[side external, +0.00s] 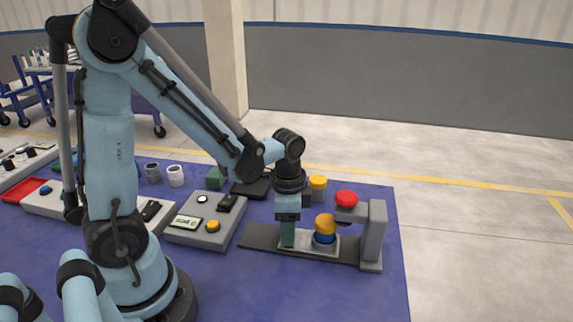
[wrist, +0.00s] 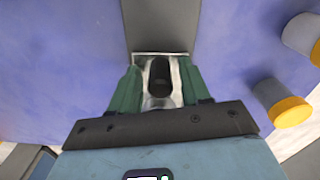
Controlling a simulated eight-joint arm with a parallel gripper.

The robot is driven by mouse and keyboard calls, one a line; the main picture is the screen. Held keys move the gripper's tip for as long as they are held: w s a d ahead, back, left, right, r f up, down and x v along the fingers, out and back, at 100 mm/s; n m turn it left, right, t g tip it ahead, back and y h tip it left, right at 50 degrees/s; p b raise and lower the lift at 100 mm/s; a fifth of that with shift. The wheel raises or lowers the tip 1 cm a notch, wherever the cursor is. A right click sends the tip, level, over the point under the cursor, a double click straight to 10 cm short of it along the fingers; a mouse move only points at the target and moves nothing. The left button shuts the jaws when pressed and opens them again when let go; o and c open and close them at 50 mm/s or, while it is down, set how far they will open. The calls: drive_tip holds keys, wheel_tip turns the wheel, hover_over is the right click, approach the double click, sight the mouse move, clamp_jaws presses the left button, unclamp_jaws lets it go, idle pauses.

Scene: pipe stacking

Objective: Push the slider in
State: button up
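My gripper (side external: 288,244) points down over the slider's light metal plate (side external: 315,247), which lies on a long dark grey rail (side external: 257,237). In the wrist view my gripper (wrist: 160,70) has its two green fingers apart, one on each side of a short dark upright handle (wrist: 160,78). Some light plate shows between the handle and each finger, so I see no grip. A grey press stand (side external: 374,232) with a red button (side external: 346,199) rises at the rail's right end.
A yellow-topped cylinder (side external: 317,186) stands behind the rail. Two yellow-ended cylinders show at the right of the wrist view, the nearer one (wrist: 288,108) close to my gripper. A grey control box (side external: 203,230) sits left of the rail. The blue mat's front (side external: 310,290) is clear.

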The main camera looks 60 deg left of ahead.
sight(305, 240)
clamp_jaws()
drive_tip(key=shift+w+d, duration=0.1)
drive_tip(key=shift+w+d, duration=1.35)
drive_tip(key=shift+o, duration=0.8)
unclamp_jaws()
drive_tip(key=shift+s+a, duration=0.1)
wheel_tip(305, 240, up, 12)
drive_tip(key=shift+s+r, duration=0.1)
